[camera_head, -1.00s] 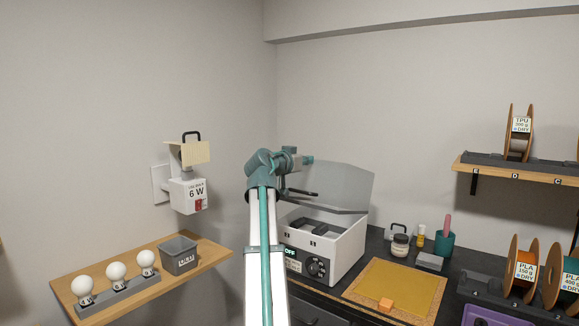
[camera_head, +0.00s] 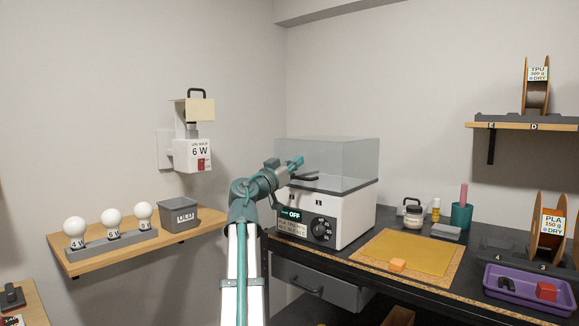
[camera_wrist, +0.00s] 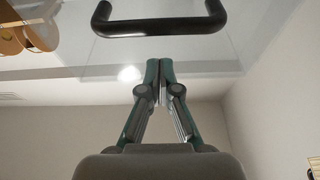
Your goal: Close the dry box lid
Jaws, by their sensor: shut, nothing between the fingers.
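The dry box (camera_head: 352,217) is a white box with a dark dial and an OFF display on its front. Its clear lid (camera_head: 345,160) sits level over the box, its lower edge along the dark rim, and looks down; a tiny gap cannot be ruled out. The black lid handle (camera_head: 304,178) is at the front, and also shows near the top of the wrist view (camera_wrist: 160,27). My gripper (camera_wrist: 159,68) is shut and empty, its fingertips just short of the handle and apart from it in the picture. In the head view my arm partly hides the box's left front.
A jar (camera_head: 413,215), a teal cup (camera_head: 461,215) and a purple tray (camera_head: 520,303) stand farther right. A wooden shelf with bulbs (camera_head: 112,219) and a grey bin (camera_head: 178,217) is at left.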

